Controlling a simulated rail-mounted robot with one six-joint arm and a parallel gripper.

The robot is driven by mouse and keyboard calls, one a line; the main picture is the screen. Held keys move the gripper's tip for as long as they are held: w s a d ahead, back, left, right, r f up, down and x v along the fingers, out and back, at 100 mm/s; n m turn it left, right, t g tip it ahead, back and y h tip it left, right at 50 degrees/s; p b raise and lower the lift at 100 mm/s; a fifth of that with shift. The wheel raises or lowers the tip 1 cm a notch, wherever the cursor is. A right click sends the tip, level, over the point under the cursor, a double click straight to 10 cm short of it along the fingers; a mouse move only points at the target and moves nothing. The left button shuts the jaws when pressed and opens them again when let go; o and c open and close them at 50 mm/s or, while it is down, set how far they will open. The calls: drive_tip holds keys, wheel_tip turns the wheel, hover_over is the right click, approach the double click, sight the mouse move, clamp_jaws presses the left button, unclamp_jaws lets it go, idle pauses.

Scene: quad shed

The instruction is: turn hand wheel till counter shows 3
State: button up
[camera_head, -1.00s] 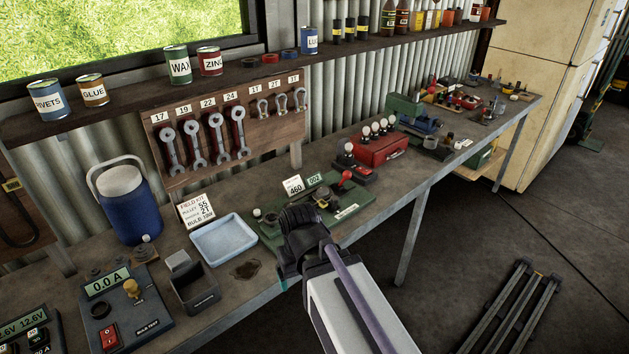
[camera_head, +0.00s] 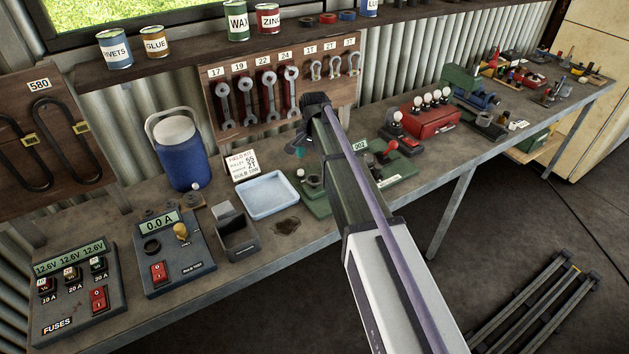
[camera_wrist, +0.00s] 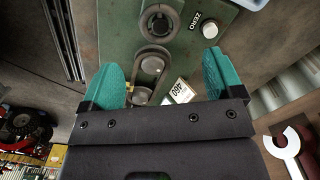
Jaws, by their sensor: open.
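The green winding device (camera_head: 318,204) stands on the bench, partly hidden behind my arm. Its counter (camera_head: 361,146) appears to read 002. In the wrist view, a dark round wheel (camera_wrist: 160,20) and a belted pulley (camera_wrist: 152,60) lie on the green plate beside a white button (camera_wrist: 209,30) marked ZERO. I cannot tell which part is the hand wheel. My gripper (camera_head: 298,151) is above the device's left end. Its teal fingers (camera_wrist: 162,66) are apart, with nothing held between them.
A blue tray (camera_head: 267,195) and an open grey bin (camera_head: 236,236) stand left of the device. A wrench board (camera_head: 240,74) hangs behind my gripper. The red lamp box (camera_head: 430,122) is to the right. A 460 card (camera_wrist: 180,91) stands close below the fingers.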

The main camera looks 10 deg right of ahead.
sight(314, 178)
wheel_tip(314, 178, down, 8)
drive_tip(key=b, duration=0.7)
drive_tip(key=shift+f, duration=0.25)
drive_tip(key=shift+r, duration=0.15)
drive_tip(key=c, duration=0.9)
